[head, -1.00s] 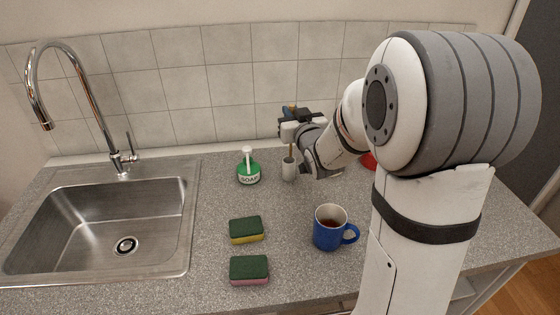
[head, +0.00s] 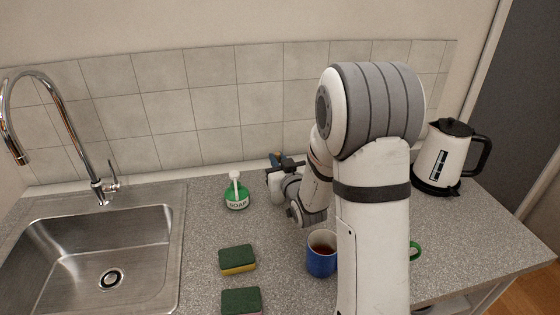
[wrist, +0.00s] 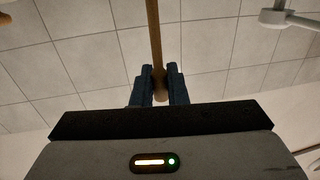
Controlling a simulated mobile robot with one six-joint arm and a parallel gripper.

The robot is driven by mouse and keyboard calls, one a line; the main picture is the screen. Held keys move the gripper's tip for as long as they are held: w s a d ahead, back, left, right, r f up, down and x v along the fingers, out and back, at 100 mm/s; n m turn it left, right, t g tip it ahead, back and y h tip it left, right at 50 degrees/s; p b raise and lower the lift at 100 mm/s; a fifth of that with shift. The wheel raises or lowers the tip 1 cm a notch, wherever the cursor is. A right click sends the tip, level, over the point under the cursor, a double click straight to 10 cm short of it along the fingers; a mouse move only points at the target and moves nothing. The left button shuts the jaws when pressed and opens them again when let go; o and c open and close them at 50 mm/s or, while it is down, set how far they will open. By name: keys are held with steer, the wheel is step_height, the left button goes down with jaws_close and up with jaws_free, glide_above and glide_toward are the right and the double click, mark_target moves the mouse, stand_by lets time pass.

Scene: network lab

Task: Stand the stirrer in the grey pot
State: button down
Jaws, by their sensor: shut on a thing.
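The stirrer (wrist: 154,40), a thin brown stick, is held between my gripper's dark blue fingers in the wrist view. One rounded end shows just between the fingertips, and the rest runs out of the top of the picture. In the head view my gripper (head: 277,159) is at the back of the counter, right of the soap. The pale grey shape just under it appears to be the grey pot (head: 277,196), largely covered by my gripper and arm. The stirrer's lower end and the pot's mouth are hidden, so I cannot tell whether the stirrer is inside the pot.
A green soap bottle (head: 237,196) stands close on the left. A blue mug (head: 321,258) with dark liquid and two sponges (head: 237,259) are nearer the front. A white kettle (head: 440,160) stands at right, and a green handle (head: 415,250) shows beside my arm. The sink (head: 90,255) is left.

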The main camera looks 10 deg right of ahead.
steer(key=shift+s+f, duration=0.1)
steer(key=shift+f, duration=0.15)
steer(key=shift+f, duration=0.15)
steer(key=c, duration=1.4)
jaws_free()
steer(key=shift+c, duration=0.2)
steer(key=shift+r, duration=0.2)
steer(key=s+d+b, duration=0.1)
steer(key=s+b, duration=0.1)
steer(key=s, duration=0.5)
steer(key=shift+s, duration=0.15)
